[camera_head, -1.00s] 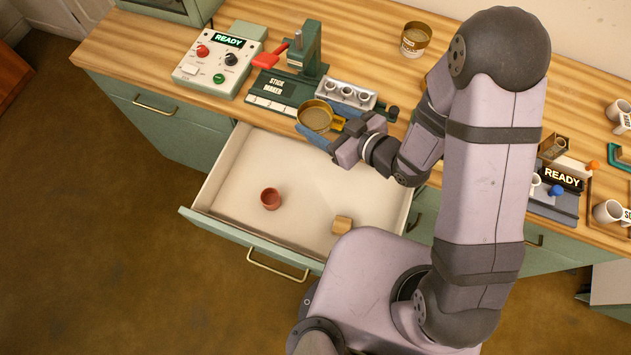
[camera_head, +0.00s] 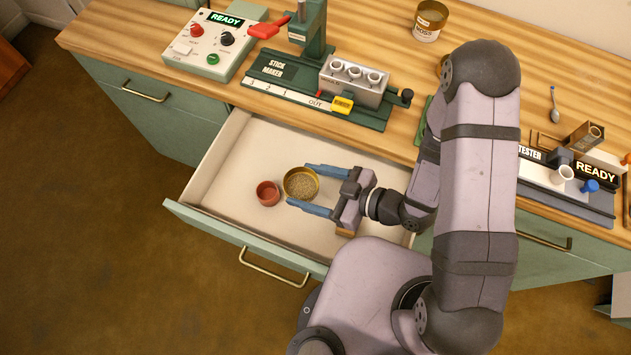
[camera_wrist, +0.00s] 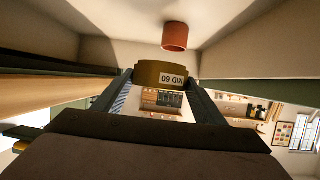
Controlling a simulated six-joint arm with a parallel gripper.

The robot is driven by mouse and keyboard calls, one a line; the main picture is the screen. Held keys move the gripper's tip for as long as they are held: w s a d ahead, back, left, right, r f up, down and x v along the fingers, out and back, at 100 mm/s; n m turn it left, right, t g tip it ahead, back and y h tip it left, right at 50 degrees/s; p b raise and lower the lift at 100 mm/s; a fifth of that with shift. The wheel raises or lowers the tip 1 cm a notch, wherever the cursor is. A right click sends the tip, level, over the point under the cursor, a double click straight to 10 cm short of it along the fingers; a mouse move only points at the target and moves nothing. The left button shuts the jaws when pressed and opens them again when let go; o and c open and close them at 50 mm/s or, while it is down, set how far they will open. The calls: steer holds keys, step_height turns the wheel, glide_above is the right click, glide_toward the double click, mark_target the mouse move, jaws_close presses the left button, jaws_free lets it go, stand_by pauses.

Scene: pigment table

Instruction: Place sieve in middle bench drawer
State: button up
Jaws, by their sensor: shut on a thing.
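The sieve (camera_head: 301,186) is a round brass-coloured ring with a grainy-looking middle. My gripper (camera_head: 297,184) is shut on it, with one blue finger on each side and the ring at the fingertips. The sieve is over the inside of the open bench drawer (camera_head: 238,165); I cannot tell whether it touches the floor. In the wrist view the sieve (camera_wrist: 160,75) sits between the fingertips with an upside-down label on its side.
A red-brown cup (camera_head: 268,194) is in the drawer, just left of the sieve. A wooden block (camera_head: 346,233) is partly hidden below my gripper. The stick maker (camera_head: 300,90) stands on the bench behind. Bare drawer floor shows at the left and back.

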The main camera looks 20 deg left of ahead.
steer(key=shift+f, duration=4.85)
steer(key=shift+f, duration=0.2)
steer(key=o, duration=1.1)
steer(key=shift+r, duration=0.1)
